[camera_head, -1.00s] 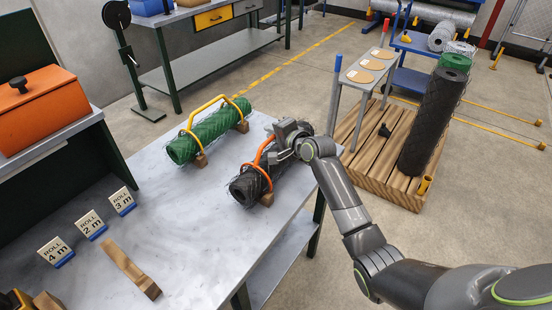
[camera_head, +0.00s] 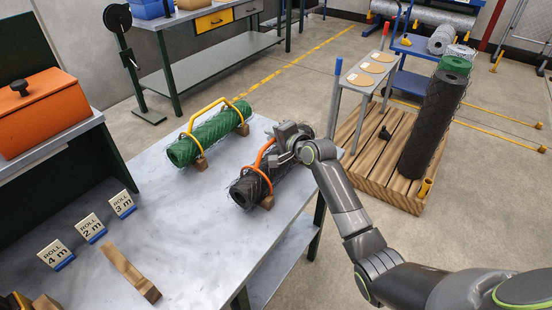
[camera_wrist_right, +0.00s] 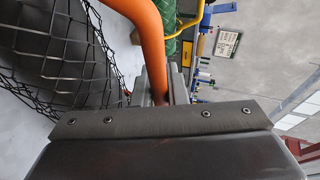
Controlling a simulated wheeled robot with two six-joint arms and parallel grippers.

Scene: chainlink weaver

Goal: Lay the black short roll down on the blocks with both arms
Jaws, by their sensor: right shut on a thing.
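The black short roll (camera_head: 244,191) lies on the grey table, wrapped in wire mesh, with an orange carrying handle (camera_head: 258,162) arched over it. A wooden block (camera_head: 267,202) shows under its near end; whether the roll's full weight rests there I cannot tell. My right gripper (camera_head: 284,150) is shut on the orange handle at its far side. The right wrist view shows the jaws around the orange bar (camera_wrist_right: 152,50), with the black mesh roll (camera_wrist_right: 60,60) beside it. My left gripper is not in view.
A green roll (camera_head: 210,133) with a yellow handle rests on blocks (camera_head: 200,163) behind the black one. Roll signs (camera_head: 91,227) and a loose wooden block (camera_head: 130,272) sit at the table's left front. A tall black roll (camera_head: 433,120) stands on a pallet at right.

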